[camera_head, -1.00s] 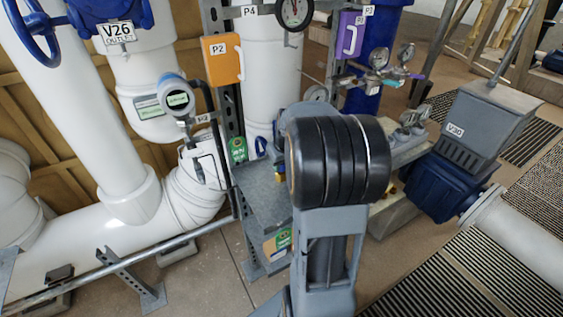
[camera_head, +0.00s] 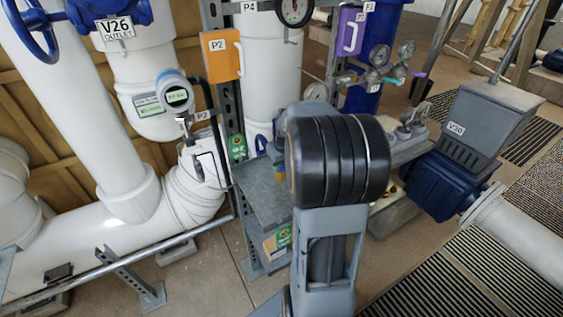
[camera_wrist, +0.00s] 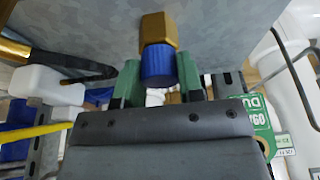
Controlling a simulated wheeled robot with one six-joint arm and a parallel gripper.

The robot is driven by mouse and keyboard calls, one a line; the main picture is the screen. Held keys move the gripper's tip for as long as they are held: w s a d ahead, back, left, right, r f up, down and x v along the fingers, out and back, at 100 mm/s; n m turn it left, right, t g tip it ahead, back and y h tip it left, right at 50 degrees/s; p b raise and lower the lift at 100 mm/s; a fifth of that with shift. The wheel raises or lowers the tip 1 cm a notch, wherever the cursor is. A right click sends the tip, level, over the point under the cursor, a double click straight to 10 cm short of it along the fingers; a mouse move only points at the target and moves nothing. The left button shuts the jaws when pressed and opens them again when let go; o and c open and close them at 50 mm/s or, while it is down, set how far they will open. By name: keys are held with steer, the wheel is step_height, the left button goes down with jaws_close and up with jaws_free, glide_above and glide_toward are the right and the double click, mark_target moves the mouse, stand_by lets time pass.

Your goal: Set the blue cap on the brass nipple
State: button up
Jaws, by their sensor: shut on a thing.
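In the wrist view, the blue cap (camera_wrist: 158,68) sits between the two green fingers of my gripper (camera_wrist: 159,80), which is shut on it. The brass nipple (camera_wrist: 157,31), with hexagonal flats, is directly above the cap in the picture, in line with it. The two appear to meet end to end; I cannot tell whether the cap is seated or only touching. A small white part (camera_wrist: 155,96) shows just below the cap. In the head view my own arm hides the gripper, the cap and the nipple.
A grey metal shelf (camera_head: 262,190) stands left of my arm. Gauges (camera_head: 379,55) and a blue-grey V20 unit (camera_head: 490,120) are at right. In the wrist view a green label plate (camera_wrist: 255,118) is right of the fingers.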

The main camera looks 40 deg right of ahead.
steer(key=o, duration=0.9)
steer(key=v, duration=1.4)
steer(key=shift+n, duration=0.9)
steer(key=s+a+f+p, duration=0.1)
steer(key=s+a+p, duration=0.1)
steer(key=a, duration=0.4)
steer(key=s+a+f+p, duration=0.1)
steer(key=s+a, duration=0.3)
steer(key=a, duration=0.3)
steer(key=s+a+f+p, duration=0.1)
steer(key=s+a+p, duration=0.1)
steer(key=a, duration=0.5)
steer(key=shift+s+a+f+p, duration=0.25)
steer(key=shift+s+p, duration=0.1)
steer(key=shift+s, duration=0.2)
